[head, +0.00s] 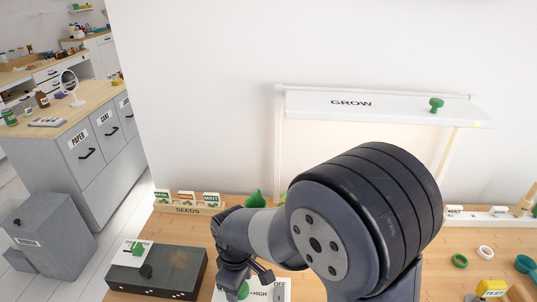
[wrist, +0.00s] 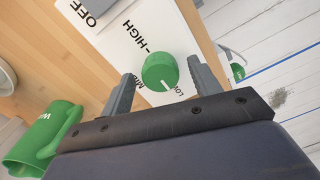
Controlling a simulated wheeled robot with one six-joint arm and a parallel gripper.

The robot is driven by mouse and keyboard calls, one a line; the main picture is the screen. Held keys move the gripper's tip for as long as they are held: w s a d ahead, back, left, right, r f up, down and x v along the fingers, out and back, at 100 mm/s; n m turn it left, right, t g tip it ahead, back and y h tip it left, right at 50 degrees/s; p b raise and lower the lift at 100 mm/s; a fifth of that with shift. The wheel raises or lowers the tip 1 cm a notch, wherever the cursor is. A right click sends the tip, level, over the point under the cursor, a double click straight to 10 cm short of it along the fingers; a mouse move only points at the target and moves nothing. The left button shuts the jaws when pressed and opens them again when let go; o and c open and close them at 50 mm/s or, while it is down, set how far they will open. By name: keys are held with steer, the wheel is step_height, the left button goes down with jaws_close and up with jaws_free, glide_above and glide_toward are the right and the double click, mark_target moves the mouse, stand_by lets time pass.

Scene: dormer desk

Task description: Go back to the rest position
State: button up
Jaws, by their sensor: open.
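My gripper (wrist: 160,69) is open, with its two grey fingers apart on either side of a green knob (wrist: 160,71). I cannot tell whether the fingertips reach down around the knob or stay above it; no finger visibly touches it. The knob sits on a white panel (wrist: 113,22) marked OFF, HIGH, MID and LOW, and its white line points toward LOW. In the head view my gripper (head: 240,284) is low over the panel (head: 276,290), and my arm hides much of it.
A dark box (head: 180,272) stands left of the gripper, by the SEEDS rack (head: 187,210). A GROW lamp shelf (head: 375,107) rises behind my arm. A green mug (wrist: 38,140) shows in the wrist view. Green and white rings (head: 460,261) lie at the right.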

steer(key=m, duration=0.4)
steer(key=shift+m, duration=2.4)
